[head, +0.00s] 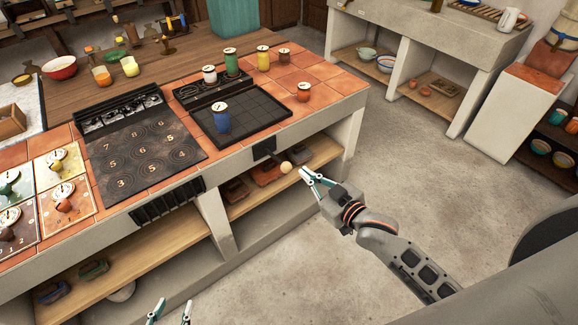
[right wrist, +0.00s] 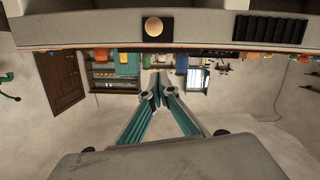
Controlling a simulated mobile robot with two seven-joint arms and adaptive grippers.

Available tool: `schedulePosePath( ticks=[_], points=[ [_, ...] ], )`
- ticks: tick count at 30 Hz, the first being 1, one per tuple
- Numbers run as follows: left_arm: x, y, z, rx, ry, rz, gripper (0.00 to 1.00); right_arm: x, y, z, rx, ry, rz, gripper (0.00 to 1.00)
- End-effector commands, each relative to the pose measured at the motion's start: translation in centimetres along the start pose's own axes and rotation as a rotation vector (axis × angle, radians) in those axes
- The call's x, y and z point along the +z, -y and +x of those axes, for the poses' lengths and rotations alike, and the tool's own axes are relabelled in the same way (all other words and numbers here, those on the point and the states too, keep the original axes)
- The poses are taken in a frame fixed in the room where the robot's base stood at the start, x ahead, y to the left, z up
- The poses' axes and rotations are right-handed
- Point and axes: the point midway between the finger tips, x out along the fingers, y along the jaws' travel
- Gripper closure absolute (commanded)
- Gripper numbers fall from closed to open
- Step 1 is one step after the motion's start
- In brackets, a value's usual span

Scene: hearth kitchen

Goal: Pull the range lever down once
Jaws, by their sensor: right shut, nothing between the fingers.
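The range lever has a pale round knob (head: 286,167) standing out from a black plate (head: 264,148) on the counter's front face. In the right wrist view the knob (right wrist: 152,27) is near the top, in front of its dark plate. My right gripper (head: 305,173) is just right of the knob in the head view, apart from it as far as I can tell. Its fingertips (right wrist: 157,88) are together and empty, and they appear below the knob in the wrist view. My left gripper (head: 171,308) shows only its two spread fingertips at the bottom edge of the head view.
The range top (head: 143,150) with numbered rings and a dark grid tray (head: 245,118) holding a blue canister (head: 221,118) lie on the tiled counter. A slotted black vent (head: 168,203) is left of the lever. Below is a wooden shelf (head: 295,168). The floor to the right is clear.

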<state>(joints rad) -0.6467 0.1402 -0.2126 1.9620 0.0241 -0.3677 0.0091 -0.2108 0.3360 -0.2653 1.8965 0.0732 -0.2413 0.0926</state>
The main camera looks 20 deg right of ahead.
Motion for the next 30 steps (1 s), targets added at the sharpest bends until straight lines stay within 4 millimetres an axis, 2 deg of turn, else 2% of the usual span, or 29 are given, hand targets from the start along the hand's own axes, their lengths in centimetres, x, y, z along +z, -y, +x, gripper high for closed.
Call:
schedulePosePath(
  ticks=[5,19,21,24,30],
  points=[
    [0.0,0.0,0.0,0.000,0.000,0.000,0.60,-0.1,0.0,1.4,0.001,-0.002,0.000,1.00],
    [0.4,-0.1,0.2,0.000,0.001,-0.001,0.60,-0.1,0.0,10.3,0.000,-0.001,0.000,1.00],
    [0.7,-0.1,0.3,0.000,0.002,-0.002,0.60,1.5,0.0,10.3,0.000,0.005,-0.001,1.00],
    [0.8,-0.2,0.5,0.000,0.002,-0.001,0.60,2.7,0.0,10.6,0.000,0.003,0.000,1.00],
    [1.0,-0.2,0.5,0.001,0.003,-0.002,0.60,3.8,0.1,10.9,0.000,0.001,0.000,1.00]
  ],
)
